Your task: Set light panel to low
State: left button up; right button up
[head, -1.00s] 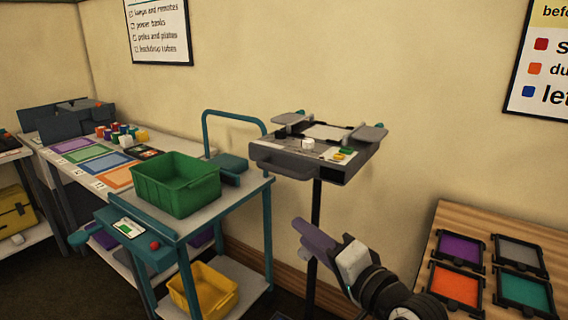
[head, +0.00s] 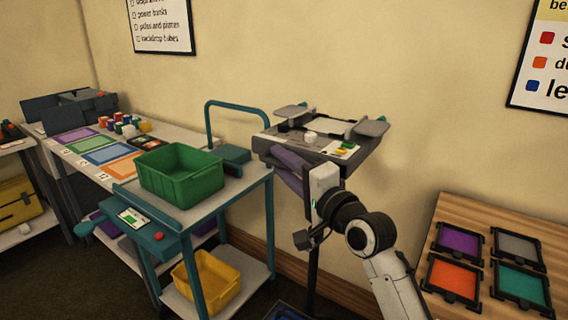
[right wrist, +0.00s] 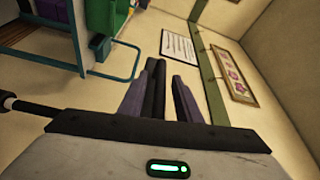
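The light panel (head: 327,149) is a grey box on a dark post, with two flaps on top. On its top face are a white knob (head: 310,135), a green part (head: 350,145) and a yellow part (head: 341,151). I cannot read its setting. My right gripper (head: 277,162) has purple fingers at the panel's front edge, below its top face, partly covering the front. I cannot tell whether they touch it. In the right wrist view the fingers (right wrist: 158,84) stand apart, with dark bars between them that I cannot identify. My left gripper is not in view.
A teal cart (head: 222,190) with a green bin (head: 178,172) and yellow bin (head: 207,281) stands left of the panel. A wooden table (head: 449,214) with coloured framed plates is at right. A long table (head: 181,137) with coloured mats stands at back left. The wall is behind.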

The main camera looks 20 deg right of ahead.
jog(key=shift+c, duration=0.4)
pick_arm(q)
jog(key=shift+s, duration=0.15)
pick_arm(e)
grip_shut()
